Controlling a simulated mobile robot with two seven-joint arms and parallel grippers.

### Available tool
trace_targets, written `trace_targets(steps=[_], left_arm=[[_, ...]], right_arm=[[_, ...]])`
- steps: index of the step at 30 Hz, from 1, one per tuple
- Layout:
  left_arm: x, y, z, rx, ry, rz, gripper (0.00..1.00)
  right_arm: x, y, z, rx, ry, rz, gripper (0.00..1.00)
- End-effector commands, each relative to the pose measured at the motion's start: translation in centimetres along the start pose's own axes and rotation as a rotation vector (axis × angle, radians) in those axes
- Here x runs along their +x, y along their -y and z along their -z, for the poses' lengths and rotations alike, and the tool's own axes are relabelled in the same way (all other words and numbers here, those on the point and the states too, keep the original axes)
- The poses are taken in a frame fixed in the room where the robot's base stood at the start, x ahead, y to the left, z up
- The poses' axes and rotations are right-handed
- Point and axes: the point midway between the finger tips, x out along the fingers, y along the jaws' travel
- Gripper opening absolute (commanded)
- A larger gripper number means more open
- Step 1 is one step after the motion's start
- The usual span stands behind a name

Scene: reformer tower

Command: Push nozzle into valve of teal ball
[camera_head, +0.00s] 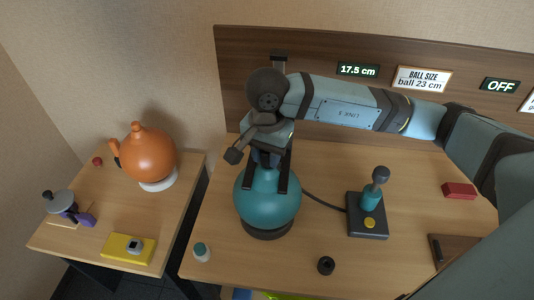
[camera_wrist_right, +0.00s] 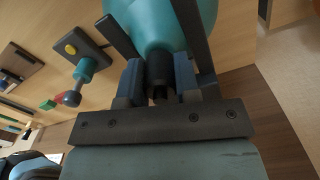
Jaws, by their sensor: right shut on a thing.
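The teal ball (camera_head: 266,212) sits on a dark ring stand (camera_head: 267,233) on the main table. My right gripper (camera_head: 267,186) points down over the top of the ball, its dark fingers straddling the upper part. In the right wrist view (camera_wrist_right: 160,82) it is shut on the black nozzle (camera_wrist_right: 159,68), whose far end is against or just above the teal ball (camera_wrist_right: 155,22). The ball's valve is hidden behind the nozzle and fingers, so I cannot tell how deep the nozzle sits. My left gripper is not in view.
A pump base (camera_head: 367,222) with a lever and yellow button stands right of the ball; a dark hose (camera_head: 324,203) runs from it. Displays read 17.5 cm (camera_head: 358,69) and OFF (camera_head: 499,85).

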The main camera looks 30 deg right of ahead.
Motion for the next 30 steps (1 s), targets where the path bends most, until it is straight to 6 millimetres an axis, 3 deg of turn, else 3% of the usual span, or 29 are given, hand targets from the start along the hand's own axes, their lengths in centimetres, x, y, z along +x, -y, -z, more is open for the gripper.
trace_targets(steps=[5,6,9,22,24,30], left_arm=[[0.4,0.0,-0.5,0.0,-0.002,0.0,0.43],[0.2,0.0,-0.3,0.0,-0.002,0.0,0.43],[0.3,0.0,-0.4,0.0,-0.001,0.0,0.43],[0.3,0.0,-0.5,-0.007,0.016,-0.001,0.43],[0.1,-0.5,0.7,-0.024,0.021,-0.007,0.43],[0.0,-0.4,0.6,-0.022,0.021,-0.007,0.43]], right_arm=[[0.7,0.0,0.0,0.0,0.0,0.0,0.0],[0.4,0.0,0.0,0.0,0.0,0.0,0.39],[0.4,0.0,0.0,0.0,0.0,0.0,0.6],[0.5,0.0,0.0,0.0,0.0,0.0,0.6],[0.4,0.0,0.0,0.0,0.0,0.0,0.6],[-4.9,0.1,0.0,-0.001,-0.003,0.006,0.6]])
